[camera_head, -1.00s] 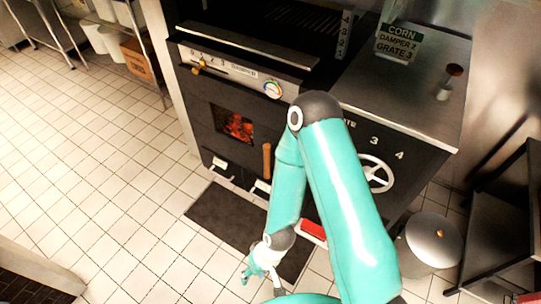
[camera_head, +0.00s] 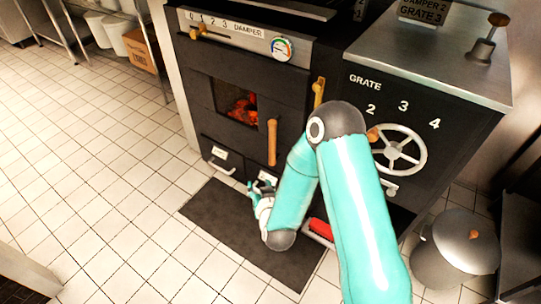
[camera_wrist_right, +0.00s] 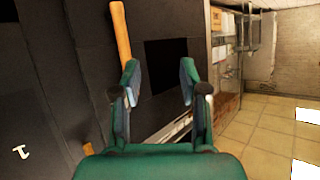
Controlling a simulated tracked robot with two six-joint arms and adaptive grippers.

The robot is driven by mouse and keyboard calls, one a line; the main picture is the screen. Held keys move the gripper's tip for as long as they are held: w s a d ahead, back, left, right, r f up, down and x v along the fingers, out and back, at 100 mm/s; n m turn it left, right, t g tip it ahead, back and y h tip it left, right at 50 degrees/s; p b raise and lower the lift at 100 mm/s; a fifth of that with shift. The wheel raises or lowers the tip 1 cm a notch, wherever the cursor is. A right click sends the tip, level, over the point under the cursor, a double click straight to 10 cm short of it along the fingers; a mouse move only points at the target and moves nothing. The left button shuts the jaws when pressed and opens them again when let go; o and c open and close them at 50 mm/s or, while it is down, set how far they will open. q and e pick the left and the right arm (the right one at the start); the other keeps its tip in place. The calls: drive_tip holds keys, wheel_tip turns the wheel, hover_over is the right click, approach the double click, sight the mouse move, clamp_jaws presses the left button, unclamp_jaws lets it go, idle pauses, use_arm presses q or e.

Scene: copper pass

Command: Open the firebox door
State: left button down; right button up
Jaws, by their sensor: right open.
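The firebox door (camera_head: 206,110) is a dark panel on the front of the black stove, with a window (camera_head: 236,101) showing glowing coals. It looks shut, flush with the stove front. Its upright wooden handle (camera_head: 272,143) is on the door's right side. My right gripper (camera_head: 257,185) is below the handle, near the lower front of the stove, and holds nothing. In the right wrist view, my right gripper (camera_wrist_right: 159,80) has its fingers spread, and the wooden handle (camera_wrist_right: 121,40) rises beyond the left finger. Contact cannot be told. My left gripper is out of view.
A grate wheel (camera_head: 399,150) is right of the door, partly behind my right arm. A damper slider (camera_head: 199,32) and gauge (camera_head: 282,47) sit above. A dark mat (camera_head: 215,218) lies before the stove. A metal bin (camera_head: 458,245) stands at right. The tiled floor (camera_head: 90,190) at left is clear.

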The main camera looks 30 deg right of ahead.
sight(273, 135)
use_arm(q)
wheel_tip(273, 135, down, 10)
drive_tip(key=b, duration=0.7)
use_arm(e)
drive_tip(key=w+d+t+h, duration=0.1)
drive_tip(key=w+d+h, duration=0.1)
drive_tip(key=w+d, duration=0.3)
drive_tip(key=w+d+r+m+t+h, duration=0.1)
drive_tip(key=w+d+h, duration=0.1)
drive_tip(key=w+d, duration=0.3)
drive_tip(key=w+d+r+h, duration=0.1)
drive_tip(key=w+d, duration=0.4)
drive_tip(key=shift+r+m+t+h, duration=0.2)
drive_tip(key=shift+m+t+h, duration=0.1)
drive_tip(key=shift+t+h, duration=0.1)
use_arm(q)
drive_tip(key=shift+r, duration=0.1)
use_arm(e)
clamp_jaws()
